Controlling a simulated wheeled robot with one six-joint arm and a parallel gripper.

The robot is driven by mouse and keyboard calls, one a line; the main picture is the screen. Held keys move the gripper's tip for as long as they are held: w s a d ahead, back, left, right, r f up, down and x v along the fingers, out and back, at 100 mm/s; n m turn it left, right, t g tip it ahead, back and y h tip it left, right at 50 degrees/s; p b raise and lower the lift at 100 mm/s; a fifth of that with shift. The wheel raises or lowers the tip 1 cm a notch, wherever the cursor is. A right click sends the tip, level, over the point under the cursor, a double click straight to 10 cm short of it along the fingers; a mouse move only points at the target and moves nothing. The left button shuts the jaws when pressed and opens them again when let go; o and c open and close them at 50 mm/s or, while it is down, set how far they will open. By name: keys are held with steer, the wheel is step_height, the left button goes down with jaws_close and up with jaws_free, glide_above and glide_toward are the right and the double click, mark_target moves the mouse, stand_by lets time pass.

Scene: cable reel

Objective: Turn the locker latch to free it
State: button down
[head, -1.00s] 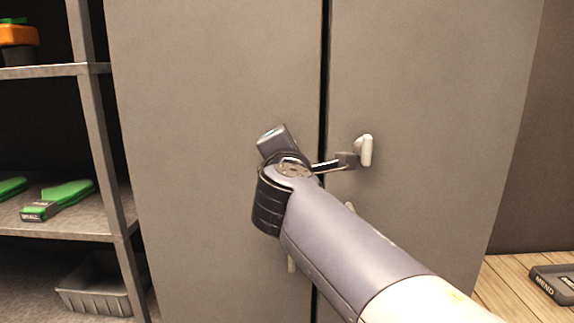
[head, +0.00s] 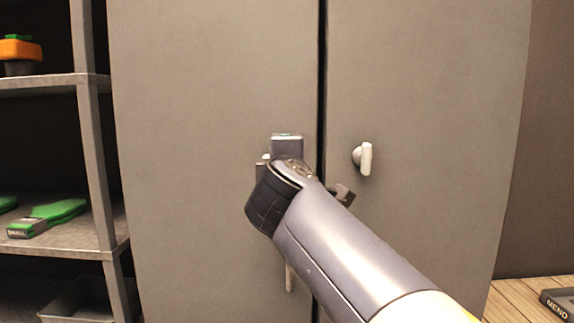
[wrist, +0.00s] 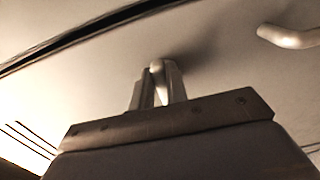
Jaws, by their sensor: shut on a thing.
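In the wrist view my gripper (wrist: 157,82) points at the grey locker face. Its fingers stand on both sides of a small pale fitting, seemingly the latch (wrist: 157,67), and are shut on it. Its rounded top shows between the fingers; the rest is hidden. In the head view my arm covers the gripped spot, so the latch's angle cannot be told. The locker's left door (head: 200,110) and right door (head: 440,110) look shut, with a narrow dark gap between them.
A pale fitting (head: 365,158) stands upright on the right door, clear of my arm. A pale bar (head: 290,278) shows below my wrist on the left door. Metal shelves (head: 70,237) with a green item (head: 55,210) stand at left. A dark labelled tray (head: 558,304) lies at lower right.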

stand_by(0.3)
steer(key=c, duration=1.4)
jaws_free()
steer(key=s, duration=1)
steer(key=shift+s+a, duration=0.2)
steer(key=shift+s, duration=0.2)
steer(key=w, duration=1)
steer(key=shift+w+d, duration=0.2)
steer(key=shift+w, duration=0.2)
